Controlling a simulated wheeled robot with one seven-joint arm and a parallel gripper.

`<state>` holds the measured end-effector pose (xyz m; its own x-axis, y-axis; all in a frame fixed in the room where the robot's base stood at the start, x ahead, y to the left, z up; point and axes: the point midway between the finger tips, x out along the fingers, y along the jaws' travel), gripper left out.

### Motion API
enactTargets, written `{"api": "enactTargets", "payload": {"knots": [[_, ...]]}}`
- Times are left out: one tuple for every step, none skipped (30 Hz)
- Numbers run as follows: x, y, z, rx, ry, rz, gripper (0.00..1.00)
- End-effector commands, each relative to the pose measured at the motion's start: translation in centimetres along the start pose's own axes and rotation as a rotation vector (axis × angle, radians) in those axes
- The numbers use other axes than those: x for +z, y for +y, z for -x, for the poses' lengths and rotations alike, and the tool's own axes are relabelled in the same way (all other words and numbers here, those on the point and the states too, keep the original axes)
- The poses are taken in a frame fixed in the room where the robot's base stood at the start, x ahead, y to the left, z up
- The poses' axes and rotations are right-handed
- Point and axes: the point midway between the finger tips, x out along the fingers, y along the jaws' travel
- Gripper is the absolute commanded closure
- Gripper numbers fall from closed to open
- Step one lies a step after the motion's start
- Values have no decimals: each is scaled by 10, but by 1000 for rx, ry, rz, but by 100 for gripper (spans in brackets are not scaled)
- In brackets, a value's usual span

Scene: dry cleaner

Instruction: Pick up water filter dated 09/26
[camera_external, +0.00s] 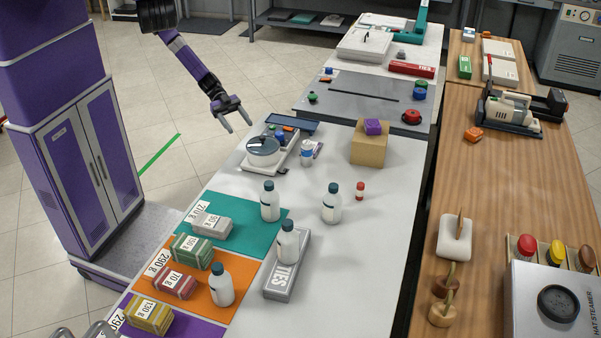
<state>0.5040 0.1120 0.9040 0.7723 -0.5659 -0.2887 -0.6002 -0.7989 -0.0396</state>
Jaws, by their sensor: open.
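My gripper (240,126) is open and empty. It hangs in the air near the left edge of the white table (372,240), at the upper left of the round pot-like device. I cannot read a date 09/26 on anything, and no item is clearly marked as a water filter. A small white and blue cylinder (307,153) stands upright right of the device and may be a filter. It is apart from my gripper, to the right and lower in the picture.
A round lidded device (263,150) sits on a pale tray with small items. Several white bottles (331,204) with dark caps stand nearby. Labelled bundles lie on coloured mats (262,228). The white table's right side is mostly clear.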

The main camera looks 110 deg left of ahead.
Motion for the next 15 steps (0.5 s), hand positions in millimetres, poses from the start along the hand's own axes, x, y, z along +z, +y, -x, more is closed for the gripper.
{"api": "enactTargets", "payload": {"knots": [[-2, -16, -9, 55, 1, -20, 37], [-3, -25, -13, 83, 2, -27, 37], [-5, -36, -20, 121, 3, -37, 37], [-7, -45, -26, 149, 3, -43, 37], [-10, -53, -32, 176, 5, -48, 37], [-15, -64, -42, 213, 7, -55, 37], [-19, -72, -49, 240, 7, -60, 37], [-23, -78, -57, 266, 9, -63, 37], [-30, -87, -67, 300, 10, -68, 37], [-34, -93, -75, 323, 9, -70, 37], [-39, -99, -83, 347, 10, -73, 37], [-44, -106, -94, 375, 8, -77, 37], [-47, -111, -104, 395, 5, -79, 37], [-48, -116, -113, 410, 0, -80, 37], [-49, -123, -124, 426, -8, -83, 37]]}}
